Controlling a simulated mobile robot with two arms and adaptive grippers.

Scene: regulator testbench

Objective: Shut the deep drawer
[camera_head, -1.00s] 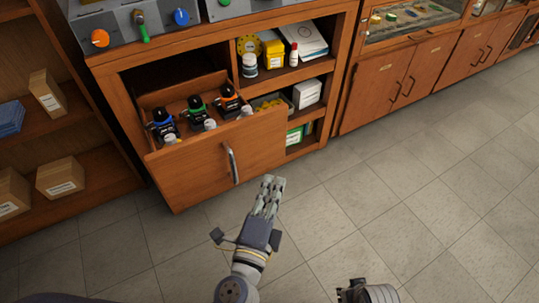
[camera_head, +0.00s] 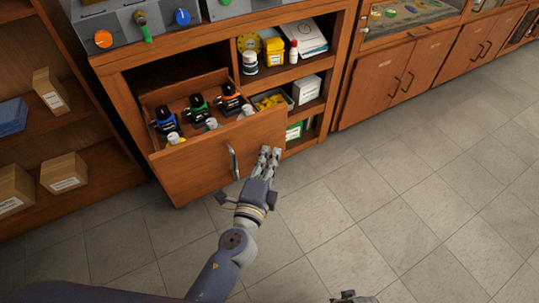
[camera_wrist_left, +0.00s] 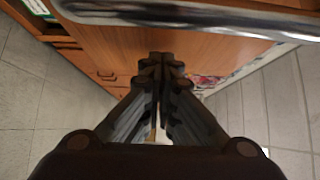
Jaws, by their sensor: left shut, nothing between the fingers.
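The deep drawer (camera_head: 200,172) is a wooden drawer low in the cabinet, and it stands open. Its front has an upright metal handle (camera_head: 232,161), which crosses the top of the left wrist view as a bright bar (camera_wrist_left: 200,18). Inside are several dark devices with blue, green and orange tops (camera_head: 197,107) and small containers. My left gripper (camera_head: 270,153) is shut and empty, just right of the handle by the right part of the drawer front. Its closed fingers show in the left wrist view (camera_wrist_left: 160,62). I cannot tell whether they touch the front. Only a bit of my right gripper (camera_head: 346,296) shows at the bottom edge.
Open shelves (camera_head: 290,76) with bottles and boxes adjoin the drawer on the right. A shelf unit with cardboard boxes (camera_head: 63,173) stands at the left. Closed cupboards (camera_head: 400,78) line the right. The tiled floor (camera_head: 400,215) in front is clear.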

